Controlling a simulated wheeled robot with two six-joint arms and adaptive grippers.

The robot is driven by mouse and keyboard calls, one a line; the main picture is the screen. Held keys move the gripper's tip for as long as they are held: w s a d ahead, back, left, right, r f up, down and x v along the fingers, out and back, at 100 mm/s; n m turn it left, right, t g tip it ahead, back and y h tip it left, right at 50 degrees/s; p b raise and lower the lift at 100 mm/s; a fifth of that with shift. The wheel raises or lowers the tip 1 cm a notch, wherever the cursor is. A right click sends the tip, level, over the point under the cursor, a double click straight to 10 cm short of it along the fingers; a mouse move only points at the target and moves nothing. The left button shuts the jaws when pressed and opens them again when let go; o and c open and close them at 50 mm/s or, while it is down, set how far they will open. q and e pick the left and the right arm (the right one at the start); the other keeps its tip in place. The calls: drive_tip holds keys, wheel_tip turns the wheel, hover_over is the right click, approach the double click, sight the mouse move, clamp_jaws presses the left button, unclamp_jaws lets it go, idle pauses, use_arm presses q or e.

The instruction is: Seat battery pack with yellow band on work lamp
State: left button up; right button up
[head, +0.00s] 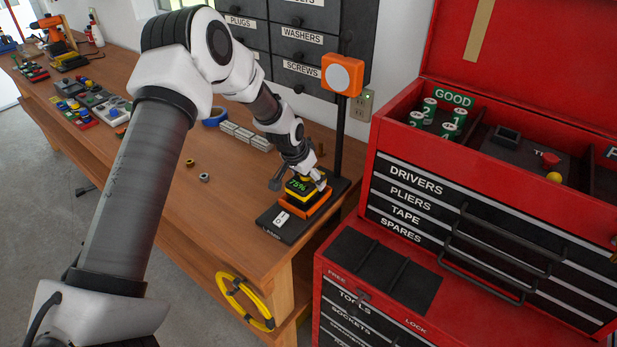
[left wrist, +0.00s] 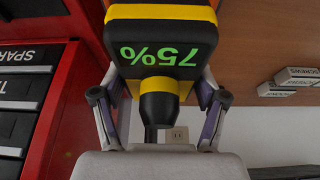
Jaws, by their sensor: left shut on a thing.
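The battery pack (head: 299,187) is black with a yellow band and a green "75%" readout. My left gripper (head: 303,178) is shut on it from above. In the left wrist view the pack (left wrist: 165,50) fills the top middle, its readout upside down, with a finger on each side of its dark neck. The work lamp has an orange square head with a pale disc (head: 342,74) on a black pole, a black base (head: 284,226) and an orange holder (head: 318,209). The pack is at the holder; I cannot tell whether it is fully down. My right gripper is out of view.
The lamp stands at the wooden bench's (head: 225,215) near right end, close to the red tool chest (head: 470,230). Grey boxes (head: 245,136) and blue tape (head: 215,117) lie behind. A yellow ring (head: 245,300) hangs at the bench front. Bench left of the lamp is mostly clear.

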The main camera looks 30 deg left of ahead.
use_arm(q)
drive_tip(key=shift+f+b, duration=1)
drive_tip(key=shift+f, duration=0.3)
drive_tip(key=o, duration=1.5)
drive_tip(key=shift+o, duration=0.2)
drive_tip(key=shift+f, duration=0.1)
wheel_tip(320, 180, up, 9)
drive_tip(key=p, duration=0.8)
drive_tip(key=shift+s, duration=0.1)
